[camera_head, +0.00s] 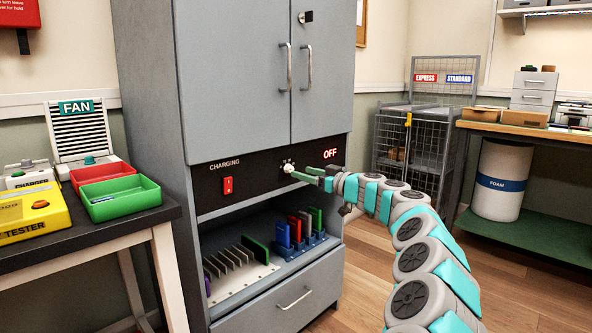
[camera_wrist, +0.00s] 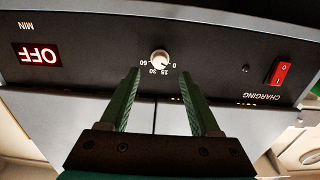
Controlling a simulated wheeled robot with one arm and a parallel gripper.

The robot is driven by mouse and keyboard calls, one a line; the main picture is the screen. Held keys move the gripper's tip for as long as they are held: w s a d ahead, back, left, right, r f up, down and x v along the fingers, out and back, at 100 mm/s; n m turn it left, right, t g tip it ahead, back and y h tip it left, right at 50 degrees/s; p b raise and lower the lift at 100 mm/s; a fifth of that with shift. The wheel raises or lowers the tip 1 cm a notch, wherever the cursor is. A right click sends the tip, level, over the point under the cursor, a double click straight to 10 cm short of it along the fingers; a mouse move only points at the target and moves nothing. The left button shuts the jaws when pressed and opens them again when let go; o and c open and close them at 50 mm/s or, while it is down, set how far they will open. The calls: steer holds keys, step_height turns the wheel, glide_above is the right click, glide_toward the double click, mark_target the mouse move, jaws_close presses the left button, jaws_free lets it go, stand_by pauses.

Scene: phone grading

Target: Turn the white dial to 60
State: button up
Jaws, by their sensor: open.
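The white dial (camera_head: 288,168) sits on the black charging panel (camera_head: 256,173) of the grey cabinet. In the wrist view, which is upside down, the dial (camera_wrist: 160,58) has marks 0, 15, 30 and 60 beside it. Its exact pointer setting is too small to tell. My gripper (camera_head: 298,172) is at the panel in front of the dial. In the wrist view my gripper (camera_wrist: 160,78) is open, its green fingers apart with the dial between and just beyond their tips. No contact with the dial shows. A display (camera_wrist: 39,54) reads OFF.
A red rocker switch (camera_head: 228,186) is on the same panel, left of the dial. Below, an open bay holds a white rack (camera_head: 238,280) and a blue rack with upright phones. A table with red and green trays (camera_head: 118,198) stands at left.

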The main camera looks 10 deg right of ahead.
mark_target(292, 169)
steer(key=shift+p+x, duration=0.35)
steer(key=shift+x, duration=1.9)
jaws_close()
